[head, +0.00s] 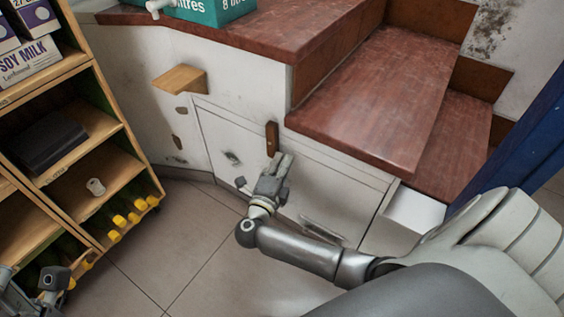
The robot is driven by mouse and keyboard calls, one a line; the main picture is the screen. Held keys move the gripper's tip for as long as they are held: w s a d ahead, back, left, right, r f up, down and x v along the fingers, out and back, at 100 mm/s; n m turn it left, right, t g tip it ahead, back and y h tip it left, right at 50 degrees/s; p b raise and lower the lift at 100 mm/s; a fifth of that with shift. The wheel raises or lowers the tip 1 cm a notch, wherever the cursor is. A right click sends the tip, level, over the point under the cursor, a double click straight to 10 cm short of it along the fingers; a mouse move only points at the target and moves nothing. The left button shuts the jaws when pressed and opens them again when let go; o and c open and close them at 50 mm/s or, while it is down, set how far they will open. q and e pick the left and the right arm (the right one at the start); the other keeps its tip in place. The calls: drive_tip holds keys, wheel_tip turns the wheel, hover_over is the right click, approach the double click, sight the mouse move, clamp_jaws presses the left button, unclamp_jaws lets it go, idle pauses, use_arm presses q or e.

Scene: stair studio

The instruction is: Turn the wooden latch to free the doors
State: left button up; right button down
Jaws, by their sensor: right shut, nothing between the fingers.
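The wooden latch (272,138) is a small dark brown bar, standing upright on the front of the white cabinet under the stairs. White door panels (307,178) sit around and below it. My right gripper (281,162) is shut and empty just below the latch, pointing up toward its lower end. I cannot tell whether the fingertips touch it. The gripper hides part of the door behind it. My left gripper (50,284) shows only partly at the lower left corner, far from the latch, and its jaw state is unclear.
Reddish-brown stair treads (375,98) overhang the cabinet. A small wooden ledge (181,79) juts from the wall left of the latch. A wooden shelf unit (104,160) stands at left, a blue post (520,140) at right. The tiled floor (190,235) between is clear.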

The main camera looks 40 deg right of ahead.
drive_tip(key=shift+f, duration=0.1)
drive_tip(key=shift+w+f+m+b, duration=0.15)
drive_tip(key=shift+m+b, duration=0.25)
drive_tip(key=shift+b, duration=0.15)
drive_tip(key=shift+f+m+b, duration=0.1)
drive_tip(key=shift+m+b, duration=0.2)
